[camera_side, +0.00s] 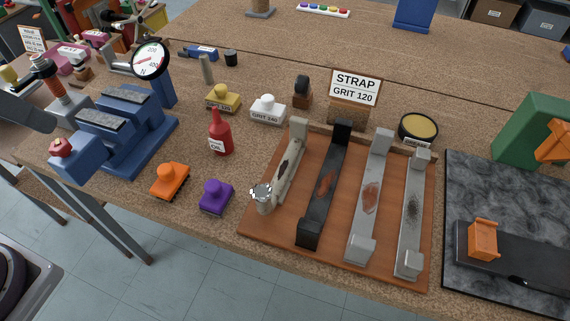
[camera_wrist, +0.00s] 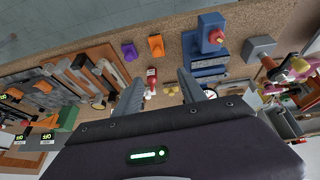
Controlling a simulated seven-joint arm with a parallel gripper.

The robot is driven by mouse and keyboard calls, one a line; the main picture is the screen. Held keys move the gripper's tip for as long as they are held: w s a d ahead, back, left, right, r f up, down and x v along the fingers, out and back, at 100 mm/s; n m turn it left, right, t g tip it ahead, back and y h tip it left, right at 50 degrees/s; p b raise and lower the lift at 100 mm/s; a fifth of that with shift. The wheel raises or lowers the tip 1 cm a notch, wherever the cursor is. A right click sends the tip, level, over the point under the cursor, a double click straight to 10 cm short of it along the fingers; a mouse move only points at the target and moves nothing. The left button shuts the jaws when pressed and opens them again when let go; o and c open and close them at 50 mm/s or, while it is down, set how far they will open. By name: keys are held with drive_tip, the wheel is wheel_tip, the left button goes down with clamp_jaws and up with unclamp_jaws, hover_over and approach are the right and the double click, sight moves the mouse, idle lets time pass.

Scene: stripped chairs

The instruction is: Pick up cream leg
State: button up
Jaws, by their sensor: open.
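The cream leg (camera_side: 288,165) lies leftmost of several legs on a brown wooden board (camera_side: 272,230). It has a dark patch along its middle, and a pale metallic cap at its near end. To its right lie a black leg (camera_side: 325,185) and two grey legs with brown or dark patches. In the wrist view the cream leg (camera_wrist: 112,73) is on the left, outside my fingers. My gripper (camera_wrist: 160,80) is open and empty, with the two fingers wide apart. I cannot make out my gripper in the side view.
A purple block (camera_side: 216,196), an orange block (camera_side: 170,180) and a red bottle (camera_side: 220,135) stand left of the board. A blue vise (camera_side: 125,130) is further left. Behind the board stand a STRAP sign (camera_side: 355,88) and a yellow-topped tin (camera_side: 418,128). A dark slab (camera_side: 480,190) lies to the right.

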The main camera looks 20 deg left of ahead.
drive_tip(key=w+d+g+h, duration=0.1)
drive_tip(key=w+d, duration=0.2)
drive_tip(key=w, duration=0.2)
drive_tip(key=w+d+g, duration=0.1)
drive_tip(key=w+d, duration=0.2)
drive_tip(key=w, duration=0.3)
drive_tip(key=g+y, duration=0.2)
drive_tip(key=g, duration=0.1)
hover_over(285, 164)
drive_tip(key=f, duration=1.9)
drive_tip(key=shift+s+a+f, duration=0.2)
drive_tip(key=shift+s+a, duration=0.05)
drive_tip(key=shift+a, duration=0.05)
drive_tip(key=f, duration=0.7)
drive_tip(key=shift+w+d+f, duration=0.2)
drive_tip(key=shift+d, duration=0.1)
clamp_jaws()
